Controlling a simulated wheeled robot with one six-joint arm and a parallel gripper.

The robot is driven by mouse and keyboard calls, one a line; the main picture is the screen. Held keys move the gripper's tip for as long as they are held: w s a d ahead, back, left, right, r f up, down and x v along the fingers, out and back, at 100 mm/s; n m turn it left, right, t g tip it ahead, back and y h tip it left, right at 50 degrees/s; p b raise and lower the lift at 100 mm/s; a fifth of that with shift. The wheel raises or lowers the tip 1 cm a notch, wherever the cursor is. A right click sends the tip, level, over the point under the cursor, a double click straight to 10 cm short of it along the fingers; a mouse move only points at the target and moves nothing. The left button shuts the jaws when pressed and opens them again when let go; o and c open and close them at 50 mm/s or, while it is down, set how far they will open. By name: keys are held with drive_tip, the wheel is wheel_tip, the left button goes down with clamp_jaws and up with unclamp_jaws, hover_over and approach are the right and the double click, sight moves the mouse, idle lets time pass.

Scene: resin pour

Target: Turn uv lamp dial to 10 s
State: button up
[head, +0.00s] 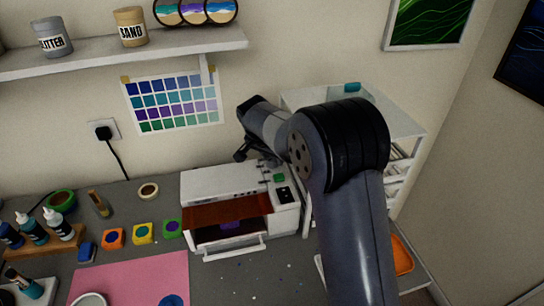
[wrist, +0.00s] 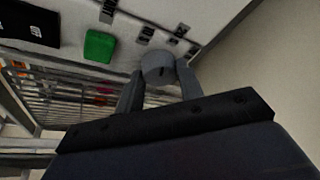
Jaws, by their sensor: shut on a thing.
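The UV lamp (head: 208,183) is a white box on the grey worktop in the head view, with an orange see-through front and a lowered white flap. Its white panel (wrist: 122,62) fills the upper part of the wrist view. The dial (wrist: 158,65) is a round grey knob with a dark pointer mark. My gripper (wrist: 159,80) is shut on the dial, one finger on each side. In the head view the dial cannot be made out near my gripper (head: 241,155).
A green button (wrist: 100,46) and a black display (wrist: 30,22) sit on the lamp panel left of the dial. A white shelf cart (head: 408,128) stands right of the lamp. A pink mat (head: 130,278), colour pots and bottles lie to the left.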

drive_tip(key=shift+n, duration=0.3)
drive_tip(key=shift+c, duration=0.5)
drive_tip(key=shift+f+n+b, duration=0.15)
drive_tip(key=shift+n+b, duration=0.15)
drive_tip(key=shift+b, duration=0.25)
drive_tip(key=shift+d+n+t+y+b, duration=0.1)
drive_tip(key=shift+n+t+y+b, duration=0.25)
drive_tip(key=shift+n, duration=0.55)
drive_tip(key=shift+n+t+y+b, duration=0.1)
drive_tip(key=shift+n+y+b, duration=0.15)
drive_tip(key=shift+n+y, duration=0.5)
drive_tip(key=o, duration=1)
drive_tip(key=shift+r, duration=0.2)
drive_tip(key=b+v, duration=0.1)
drive_tip(key=v, duration=0.4)
drive_tip(key=b+v, duration=0.1)
drive_tip(key=v, duration=0.4)
drive_tip(key=shift+s+a+r, duration=0.1)
drive_tip(key=shift+a+r, duration=0.1)
drive_tip(key=shift+r, duration=0.15)
drive_tip(key=shift+f, duration=0.15)
